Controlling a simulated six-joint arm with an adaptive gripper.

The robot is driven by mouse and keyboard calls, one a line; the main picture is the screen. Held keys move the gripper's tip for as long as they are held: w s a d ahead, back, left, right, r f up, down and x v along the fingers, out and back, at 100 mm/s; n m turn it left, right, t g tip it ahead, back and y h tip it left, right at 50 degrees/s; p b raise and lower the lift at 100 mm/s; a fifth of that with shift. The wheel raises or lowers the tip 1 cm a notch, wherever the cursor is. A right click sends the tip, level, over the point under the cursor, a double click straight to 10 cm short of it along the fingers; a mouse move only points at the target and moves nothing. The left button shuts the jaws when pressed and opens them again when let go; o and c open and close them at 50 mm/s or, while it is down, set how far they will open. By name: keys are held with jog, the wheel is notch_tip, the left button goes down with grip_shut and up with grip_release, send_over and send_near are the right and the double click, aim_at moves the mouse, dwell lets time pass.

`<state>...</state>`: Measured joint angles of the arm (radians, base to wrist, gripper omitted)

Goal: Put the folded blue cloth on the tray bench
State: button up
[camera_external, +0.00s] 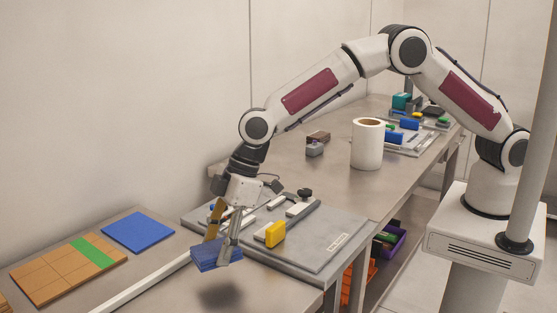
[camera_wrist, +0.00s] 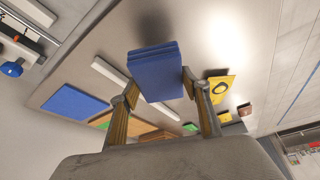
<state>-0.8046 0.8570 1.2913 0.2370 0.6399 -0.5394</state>
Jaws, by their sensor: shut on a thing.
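The folded blue cloth (camera_external: 214,257) is a small layered block held between the fingertips of my gripper (camera_external: 220,248). In the wrist view the cloth (camera_wrist: 156,68) sits between both fingers of my gripper (camera_wrist: 160,86), one finger on each side. It hangs slightly tilted above the front bench (camera_external: 160,238), with a dark shadow on the surface below and clear of it. I cannot tell for certain which surface is the tray bench.
A blue flat square (camera_external: 138,232) and a wooden board with a green stripe (camera_external: 70,270) lie at left. A white strip (camera_external: 140,285) crosses the bench. A grey plate with a yellow block (camera_external: 275,234) stands right of my gripper. A white roll (camera_external: 367,148) stands farther back.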

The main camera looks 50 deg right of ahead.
aim_at(221, 277)
jog(key=shift+f, duration=0.55)
jog(key=shift+f, duration=1.9)
jog(key=shift+f, duration=0.1)
jog(key=o, duration=1.1)
jog(key=v, duration=1.2)
jog(key=shift+d, duration=0.1)
